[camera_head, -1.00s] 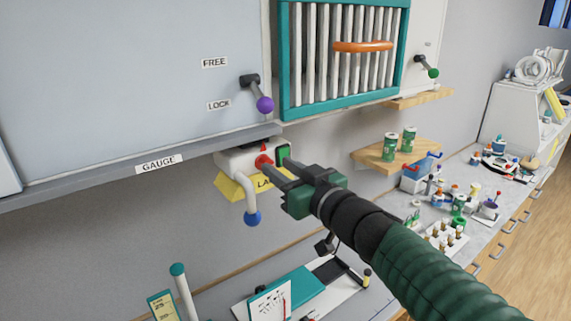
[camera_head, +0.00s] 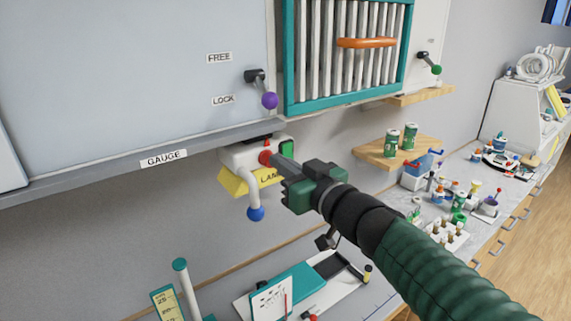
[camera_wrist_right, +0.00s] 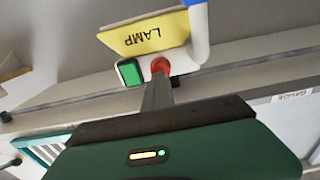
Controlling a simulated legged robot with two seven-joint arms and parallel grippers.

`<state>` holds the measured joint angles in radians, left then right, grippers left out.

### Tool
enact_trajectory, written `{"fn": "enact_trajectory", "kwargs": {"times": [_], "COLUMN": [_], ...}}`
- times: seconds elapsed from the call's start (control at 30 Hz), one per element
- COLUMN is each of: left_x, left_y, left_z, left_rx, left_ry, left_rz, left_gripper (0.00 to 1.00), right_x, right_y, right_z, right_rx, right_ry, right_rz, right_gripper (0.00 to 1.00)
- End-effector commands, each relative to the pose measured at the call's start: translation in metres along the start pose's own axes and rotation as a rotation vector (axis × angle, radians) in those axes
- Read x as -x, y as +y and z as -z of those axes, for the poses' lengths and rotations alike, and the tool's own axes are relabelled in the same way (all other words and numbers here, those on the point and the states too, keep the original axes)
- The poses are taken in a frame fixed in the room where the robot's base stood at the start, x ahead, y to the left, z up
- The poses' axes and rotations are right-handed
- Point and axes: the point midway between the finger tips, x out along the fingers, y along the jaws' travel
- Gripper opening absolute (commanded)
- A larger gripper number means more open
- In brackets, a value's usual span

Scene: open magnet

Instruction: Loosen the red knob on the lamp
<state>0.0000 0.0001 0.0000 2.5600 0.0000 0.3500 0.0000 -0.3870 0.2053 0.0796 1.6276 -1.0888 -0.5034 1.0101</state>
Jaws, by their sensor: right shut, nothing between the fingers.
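The lamp (camera_head: 238,158) is a white box with a yellow LAMP label under the grey shelf edge. Its red knob (camera_head: 265,158) is on the front, beside a green button (camera_head: 287,147). A white bent handle with a blue ball end (camera_head: 255,213) hangs below. My right gripper (camera_head: 274,162) is shut with its fingertips at the red knob; whether they touch it is unclear. In the right wrist view the red knob (camera_wrist_right: 160,65) shows just beyond the fingertips (camera_wrist_right: 159,78), which partly cover it. My left gripper is not in view.
A lever with a purple ball (camera_head: 269,100) sits above, by the FREE and LOCK labels. A teal barred gate (camera_head: 345,50) has an orange handle. A wooden shelf (camera_head: 378,156) holds green cans. The counter at right is cluttered.

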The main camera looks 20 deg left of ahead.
Motion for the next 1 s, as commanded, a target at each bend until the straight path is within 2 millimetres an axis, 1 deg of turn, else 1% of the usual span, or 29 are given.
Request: {"fn": "enact_trajectory", "kwargs": {"times": [0.03, 0.83, 0.87, 0.97, 1.0], "left_x": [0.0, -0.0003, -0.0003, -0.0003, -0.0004], "left_y": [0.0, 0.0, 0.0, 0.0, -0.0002], "left_z": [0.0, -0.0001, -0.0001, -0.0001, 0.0], "left_rx": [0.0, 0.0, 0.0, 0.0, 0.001], "left_ry": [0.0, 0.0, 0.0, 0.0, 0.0], "left_rz": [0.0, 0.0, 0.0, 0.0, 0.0], "left_gripper": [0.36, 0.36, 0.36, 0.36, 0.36], "right_x": [-0.002, -0.0028, -0.0028, -0.0028, -0.0101], "right_y": [-0.0055, -0.0062, -0.0062, -0.0063, -0.012], "right_z": [-0.0003, -0.0039, -0.004, -0.0044, -0.0042], "right_rx": [-0.002, -0.002, -0.002, -0.002, 0.002], "right_ry": [0.001, -0.005, -0.006, -0.006, -0.009], "right_rz": [0.011, 0.012, 0.012, 0.012, 0.012], "right_gripper": [0.0, 0.0, 0.02, 0.15, 0.2]}}
